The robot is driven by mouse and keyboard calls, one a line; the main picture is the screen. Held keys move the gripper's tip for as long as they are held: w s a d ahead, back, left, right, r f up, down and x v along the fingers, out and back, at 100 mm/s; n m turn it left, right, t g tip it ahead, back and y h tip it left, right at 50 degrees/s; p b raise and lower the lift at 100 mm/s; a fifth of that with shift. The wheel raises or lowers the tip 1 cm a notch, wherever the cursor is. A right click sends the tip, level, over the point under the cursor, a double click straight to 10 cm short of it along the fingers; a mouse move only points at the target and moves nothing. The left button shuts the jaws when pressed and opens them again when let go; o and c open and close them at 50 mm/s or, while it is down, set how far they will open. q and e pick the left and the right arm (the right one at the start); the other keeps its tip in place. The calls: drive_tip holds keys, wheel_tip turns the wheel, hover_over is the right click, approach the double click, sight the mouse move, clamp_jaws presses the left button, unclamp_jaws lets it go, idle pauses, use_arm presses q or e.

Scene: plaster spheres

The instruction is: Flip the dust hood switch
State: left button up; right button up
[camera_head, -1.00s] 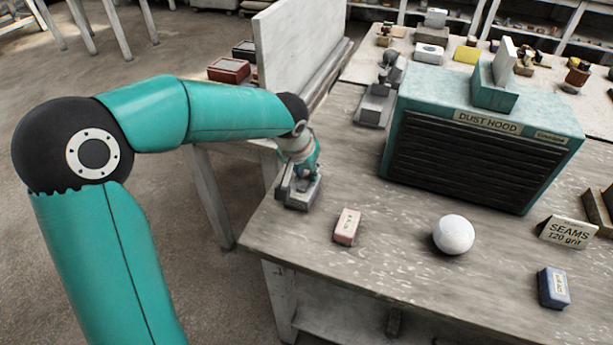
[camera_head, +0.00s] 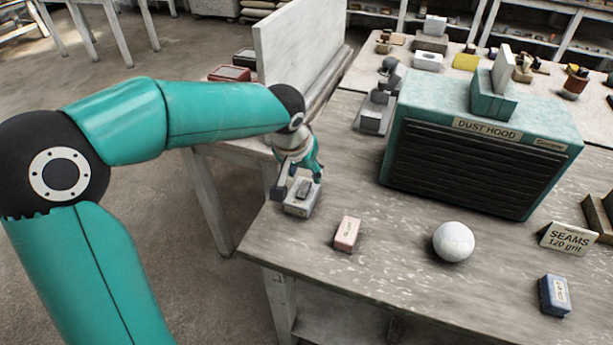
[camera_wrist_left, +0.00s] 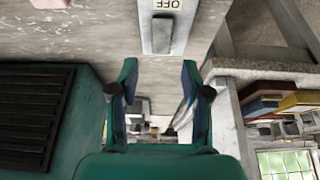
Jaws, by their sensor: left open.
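The dust hood (camera_head: 485,165) is a teal box with a dark slatted front and a "DUST HOOD" label, on the workbench. A small grey switch box (camera_head: 303,208) with a darker rocker lies near the bench's left corner. In the left wrist view the switch (camera_wrist_left: 161,36) shows a grey rocker and the upside-down word OFF, partly cut by the top edge. My left gripper (camera_head: 297,186) is just above the switch box; its parted, empty fingers also show in the left wrist view (camera_wrist_left: 160,72). Whether they touch the switch I cannot tell. My right gripper is out of view.
A pink block (camera_head: 347,233), a white sphere (camera_head: 453,241), a blue block (camera_head: 554,295) and a "SEAMS 120 grit" sign (camera_head: 568,238) stand on the bench. A pale upright panel (camera_head: 300,50) stands behind my left arm. The front bench area is mostly clear.

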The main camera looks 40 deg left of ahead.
use_arm(q)
drive_tip(key=v, duration=0.8)
